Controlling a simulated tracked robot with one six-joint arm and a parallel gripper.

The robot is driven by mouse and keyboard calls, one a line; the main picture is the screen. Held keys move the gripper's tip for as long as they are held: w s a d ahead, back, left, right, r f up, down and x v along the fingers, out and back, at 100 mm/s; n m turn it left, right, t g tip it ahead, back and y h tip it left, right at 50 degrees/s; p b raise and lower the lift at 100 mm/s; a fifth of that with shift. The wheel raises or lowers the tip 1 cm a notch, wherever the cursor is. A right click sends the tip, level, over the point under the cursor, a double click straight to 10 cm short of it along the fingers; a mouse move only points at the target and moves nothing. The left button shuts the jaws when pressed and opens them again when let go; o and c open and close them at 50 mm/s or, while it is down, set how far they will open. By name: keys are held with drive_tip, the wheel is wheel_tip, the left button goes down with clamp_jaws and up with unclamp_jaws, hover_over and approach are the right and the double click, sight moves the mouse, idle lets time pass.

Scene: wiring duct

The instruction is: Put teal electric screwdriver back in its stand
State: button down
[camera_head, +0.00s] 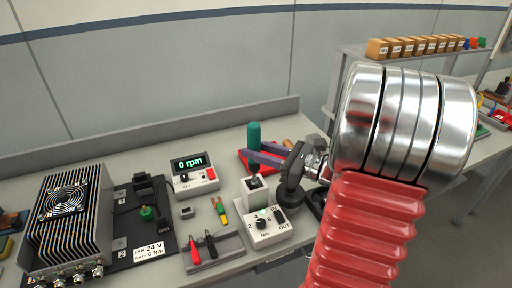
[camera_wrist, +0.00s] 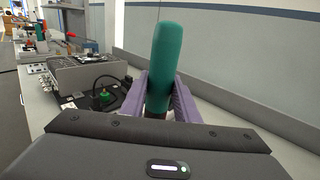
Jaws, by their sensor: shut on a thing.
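The teal electric screwdriver (camera_head: 254,134) is upright, its teal body rising above my gripper's purple fingers. My gripper (camera_head: 258,156) is shut on it. In the wrist view the teal body (camera_wrist: 166,60) stands between the two purple fingers (camera_wrist: 159,98), leaning slightly right in the picture. The white stand (camera_head: 256,193) is directly below, with the screwdriver's dark lower end at its top. I cannot tell how deep that end sits, and the wrist view hides it behind the gripper body.
A torque box (camera_head: 267,228) with a knob adjoins the stand in front. A 0 rpm display unit (camera_head: 194,173), a finned fan unit (camera_head: 72,218) and a tray with red and black tools (camera_head: 212,250) are to the left. A red object (camera_head: 243,158) lies behind.

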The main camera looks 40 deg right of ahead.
sight(257, 183)
drive_tip(key=shift+f, duration=4.6)
drive_tip(key=c, duration=1.3)
unclamp_jaws()
drive_tip(key=shift+s, duration=0.1)
drive_tip(key=v, duration=1.3)
drive_tip(key=shift+s+d, duration=0.25)
drive_tip(key=shift+w, duration=0.1)
